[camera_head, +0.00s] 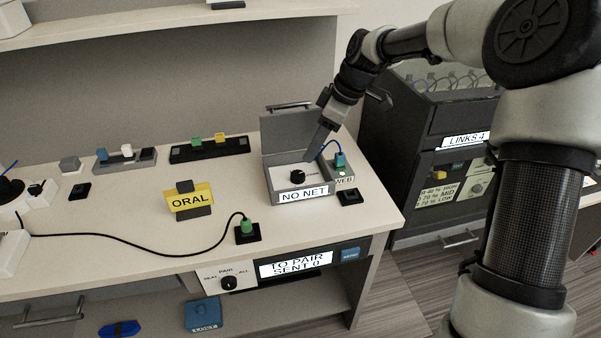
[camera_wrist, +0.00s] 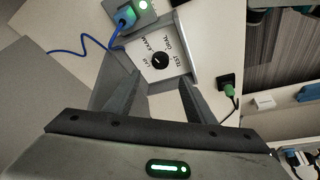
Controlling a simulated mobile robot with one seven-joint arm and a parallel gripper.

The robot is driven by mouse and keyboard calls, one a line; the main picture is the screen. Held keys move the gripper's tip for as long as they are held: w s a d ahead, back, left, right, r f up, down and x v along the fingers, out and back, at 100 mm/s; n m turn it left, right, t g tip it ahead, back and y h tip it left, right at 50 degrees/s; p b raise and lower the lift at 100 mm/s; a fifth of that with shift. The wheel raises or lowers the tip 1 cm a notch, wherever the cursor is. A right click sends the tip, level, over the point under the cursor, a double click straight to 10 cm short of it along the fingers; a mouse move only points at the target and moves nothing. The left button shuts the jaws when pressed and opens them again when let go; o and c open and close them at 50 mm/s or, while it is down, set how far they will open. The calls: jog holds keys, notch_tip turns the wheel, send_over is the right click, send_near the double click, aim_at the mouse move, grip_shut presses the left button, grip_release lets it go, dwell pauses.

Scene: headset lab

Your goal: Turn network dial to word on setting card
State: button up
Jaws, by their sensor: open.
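The network dial (camera_head: 298,176) is a black round knob on a white panel inside an open grey box (camera_head: 273,165). The box front reads NO NET. In the wrist view the dial (camera_wrist: 160,60) is ringed by words that look like LAB, EXAM, ORAL and TEST. A small light mark shows on the knob, but I cannot tell which word it points to. The yellow setting card (camera_head: 189,199) reads ORAL and stands upright left of the box. My gripper (camera_head: 317,146) is open and empty above the box. In the wrist view its fingers (camera_wrist: 158,82) are apart, short of the knob.
The box's raised lid (camera_head: 288,131) stands behind the dial, close to my gripper. A blue plug (camera_head: 340,160) with a cable sits at the box's right, by the WEB label. A green plug (camera_head: 247,228) stands in front.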

aim_at(298, 174)
jog(key=b+x, duration=0.2)
jog(key=x, duration=0.8)
jog(key=shift+w+a+f, duration=0.1)
jog(key=shift+a+f, duration=0.05)
jog(key=shift+f, duration=0.15)
jog(key=c, duration=1)
